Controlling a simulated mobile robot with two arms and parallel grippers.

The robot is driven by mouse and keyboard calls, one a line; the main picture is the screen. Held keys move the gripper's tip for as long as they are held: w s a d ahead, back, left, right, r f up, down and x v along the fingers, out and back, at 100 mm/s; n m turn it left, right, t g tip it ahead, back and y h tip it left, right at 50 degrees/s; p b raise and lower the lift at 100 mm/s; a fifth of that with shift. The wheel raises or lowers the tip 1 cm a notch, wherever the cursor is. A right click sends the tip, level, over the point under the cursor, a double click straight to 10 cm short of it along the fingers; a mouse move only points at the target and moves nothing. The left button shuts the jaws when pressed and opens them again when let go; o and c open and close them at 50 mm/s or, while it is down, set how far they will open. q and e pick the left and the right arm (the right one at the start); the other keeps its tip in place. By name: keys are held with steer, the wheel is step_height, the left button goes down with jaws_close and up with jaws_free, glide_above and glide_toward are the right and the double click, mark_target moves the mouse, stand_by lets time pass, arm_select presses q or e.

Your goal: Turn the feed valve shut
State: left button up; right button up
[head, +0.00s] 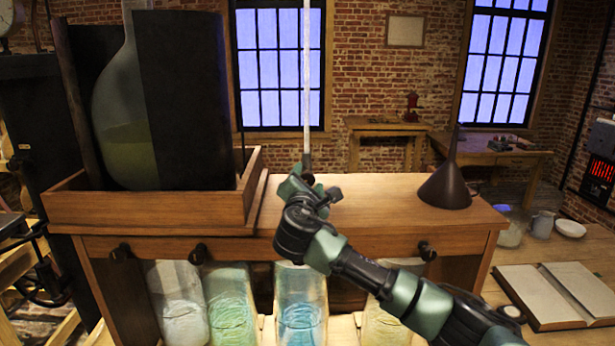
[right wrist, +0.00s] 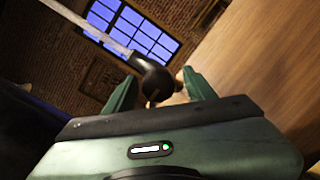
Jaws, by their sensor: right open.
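My right gripper (head: 312,182) reaches over the wooden bench top at the foot of a thin, pale vertical tube (head: 307,80). In the right wrist view, a dark rounded knob (right wrist: 158,83) at the tube's lower end appears between the two open green fingers. I cannot tell whether the fingers touch it. This knob may be the feed valve; the frames do not label it. In the head view the gripper and wrist hide most of this spot. My left gripper is not in view.
A wooden tray (head: 150,212) with a large flask (head: 125,130) stands at the left. A dark funnel (head: 446,186) stands at the right. Dark knobs (head: 198,253) line the bench front above glass jars (head: 301,310). An open book (head: 560,292) lies at the right.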

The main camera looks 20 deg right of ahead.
steer(key=shift+s+a+r, duration=0.1)
steer(key=shift+s, duration=0.05)
jaws_close()
steer(key=shift+f+m+b, duration=0.2)
steer(key=shift+m+b, duration=1.05)
steer(key=shift+m, duration=0.35)
steer(key=m+b, duration=0.2)
steer(key=m, duration=0.2)
steer(key=shift+g+y, duration=0.3)
steer(key=m+y+b, duration=0.1)
steer(key=m+b, duration=0.1)
steer(key=m, duration=0.3)
arm_select(q)
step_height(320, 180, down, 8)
steer(key=b, duration=0.1)
steer(key=shift+b, duration=0.3)
arm_select(e)
steer(key=shift+r+m+y, duration=0.1)
steer(key=shift+m+y, duration=0.2)
steer(key=shift+m, duration=1.9)
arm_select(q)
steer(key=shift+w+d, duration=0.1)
